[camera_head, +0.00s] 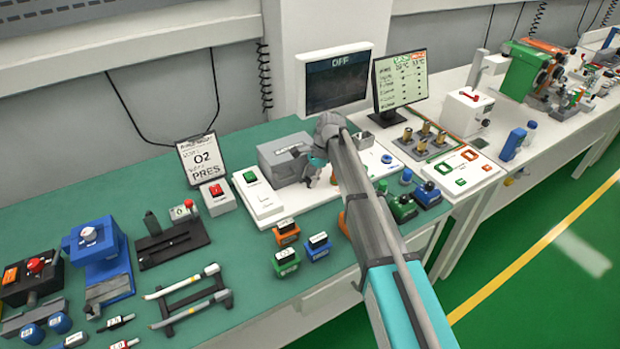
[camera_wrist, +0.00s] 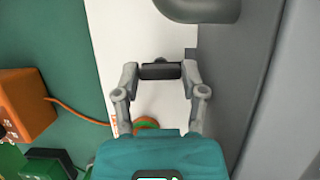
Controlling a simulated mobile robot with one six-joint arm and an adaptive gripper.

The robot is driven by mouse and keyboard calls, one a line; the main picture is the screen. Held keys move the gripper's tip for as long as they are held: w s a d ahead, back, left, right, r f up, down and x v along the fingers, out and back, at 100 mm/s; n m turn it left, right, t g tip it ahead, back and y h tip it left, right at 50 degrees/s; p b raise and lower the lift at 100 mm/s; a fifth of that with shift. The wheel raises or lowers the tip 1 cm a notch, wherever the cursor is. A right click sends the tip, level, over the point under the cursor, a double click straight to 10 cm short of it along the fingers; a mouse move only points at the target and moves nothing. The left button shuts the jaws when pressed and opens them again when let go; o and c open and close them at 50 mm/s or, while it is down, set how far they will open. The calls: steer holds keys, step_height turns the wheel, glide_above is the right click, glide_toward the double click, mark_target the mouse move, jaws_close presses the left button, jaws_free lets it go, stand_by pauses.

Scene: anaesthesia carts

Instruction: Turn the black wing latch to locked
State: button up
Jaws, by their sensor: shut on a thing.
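The black wing latch (camera_wrist: 161,71) shows in the wrist view as a short dark bar lying crosswise between my fingertips. My gripper (camera_wrist: 160,73) is shut on it, one finger at each end. In the head view my gripper (camera_head: 312,175) is at the front of a grey box (camera_head: 280,150) on the green bench. The latch cannot be made out there, and my arm covers part of the area. Whether the latch stands at locked cannot be read.
An orange block (camera_wrist: 22,105) with an orange cable is left of my gripper. A green and orange round part (camera_wrist: 146,123) sits close below the fingers. A white panel with a green button (camera_head: 255,190) stands left of the grey box. Small labelled blocks (camera_head: 287,232) stand in front.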

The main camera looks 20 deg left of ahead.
steer(key=o, duration=0.9)
steer(key=shift+c, duration=0.2)
steer(key=shift+m, duration=0.4)
steer(key=m+t+y, duration=0.1)
steer(key=m, duration=0.2)
steer(key=shift+s+m, duration=0.1)
steer(key=shift+m, duration=0.2)
steer(key=m+t, duration=0.1)
steer(key=m, duration=0.1)
steer(key=m+t, duration=0.1)
steer(key=m, duration=0.1)
steer(key=shift+r+m+y, duration=0.1)
steer(key=shift+m+y, duration=0.2)
steer(key=shift+y, duration=0.1)
steer(key=shift+d+r+p, duration=0.2)
steer(key=shift+r+p, duration=0.35)
steer(key=shift+p, duration=0.15)
steer(key=p+v, duration=1.1)
steer(key=v, duration=0.1)
steer(key=shift+r, duration=0.25)
steer(key=shift+d, duration=0.15)
